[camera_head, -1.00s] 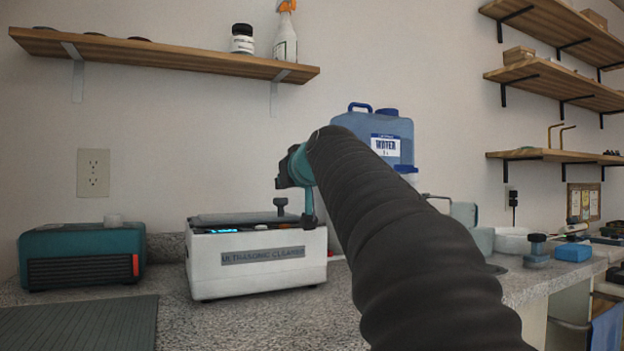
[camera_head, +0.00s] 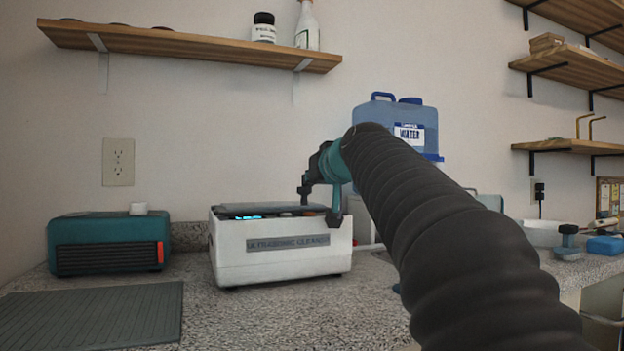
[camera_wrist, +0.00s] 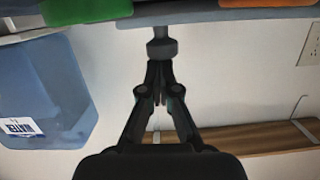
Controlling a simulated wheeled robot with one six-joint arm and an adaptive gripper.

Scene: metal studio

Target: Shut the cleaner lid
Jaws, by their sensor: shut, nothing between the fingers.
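The ultrasonic cleaner (camera_head: 290,262) is a white box on the counter, with a grey name label on its front. Its grey lid (camera_head: 255,210) looks about flat over the top; I cannot tell whether it is fully seated. A dark knob (camera_head: 304,192) stands on the lid, partly overlapped by my gripper (camera_head: 308,178). In the wrist view, which is upside down, my gripper (camera_wrist: 160,78) has its fingers together and empty. Their tips are at the lid knob (camera_wrist: 162,46); whether they touch is unclear. The lid edge (camera_wrist: 220,16) runs along the top.
A teal box (camera_head: 108,243) stands left of the cleaner, behind a grey ribbed mat (camera_head: 90,315). A blue water jug (camera_head: 395,112) stands behind my arm. A wooden shelf (camera_head: 190,48) hangs above. Counter in front of the cleaner is clear.

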